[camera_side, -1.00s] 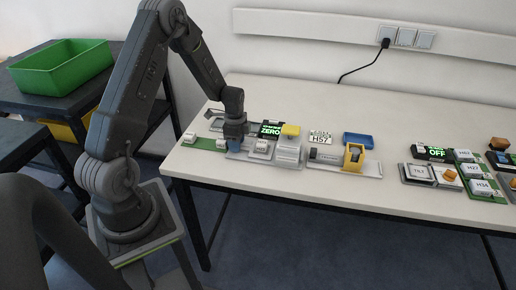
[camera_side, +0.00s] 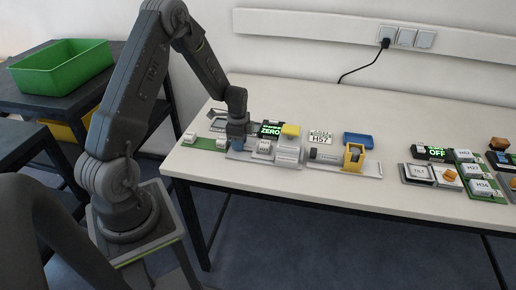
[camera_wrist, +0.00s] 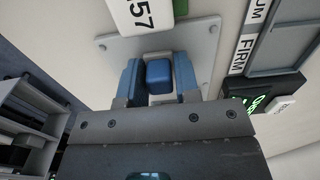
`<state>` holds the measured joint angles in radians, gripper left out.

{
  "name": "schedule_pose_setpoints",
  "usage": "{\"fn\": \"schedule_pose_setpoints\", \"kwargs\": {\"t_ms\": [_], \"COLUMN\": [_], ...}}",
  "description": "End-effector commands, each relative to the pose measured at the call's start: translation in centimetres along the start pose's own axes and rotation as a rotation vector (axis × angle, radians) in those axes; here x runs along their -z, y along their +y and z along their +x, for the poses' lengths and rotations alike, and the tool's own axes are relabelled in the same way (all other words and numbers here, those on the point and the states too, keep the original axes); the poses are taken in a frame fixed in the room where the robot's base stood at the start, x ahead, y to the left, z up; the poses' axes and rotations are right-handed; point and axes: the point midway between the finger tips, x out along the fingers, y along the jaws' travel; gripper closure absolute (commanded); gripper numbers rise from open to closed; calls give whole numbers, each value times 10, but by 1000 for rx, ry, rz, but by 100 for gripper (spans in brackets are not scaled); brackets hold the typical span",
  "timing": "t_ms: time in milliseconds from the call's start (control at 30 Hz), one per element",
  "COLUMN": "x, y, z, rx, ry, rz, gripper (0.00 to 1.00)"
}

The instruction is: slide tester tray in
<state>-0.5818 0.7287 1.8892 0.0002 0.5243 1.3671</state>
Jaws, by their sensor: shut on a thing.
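My gripper (camera_side: 237,143) is low over the left end of the tester's base plate (camera_side: 238,156). In the wrist view its blue finger pads (camera_wrist: 158,80) stand on both sides of a blue handle block (camera_wrist: 159,74), shut on it. Beyond the handle is a white piece marked 57 (camera_wrist: 143,12), cut off by the frame. The handle is hidden there by my fingers.
A green strip with white blocks (camera_side: 203,142) lies left of my gripper. A yellow device (camera_side: 354,156) stands right of the tester. The table's front is clear.

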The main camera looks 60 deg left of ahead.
Motion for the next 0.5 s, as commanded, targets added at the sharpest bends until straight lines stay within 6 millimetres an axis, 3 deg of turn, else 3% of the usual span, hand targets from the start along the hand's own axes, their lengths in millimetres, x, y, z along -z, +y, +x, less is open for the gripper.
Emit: {"fn": "schedule_pose_setpoints", "kwargs": {"t_ms": [500], "x": [26], "y": [-1], "z": [0], "rx": [2], "ry": [1], "rz": [2], "gripper": [85]}}
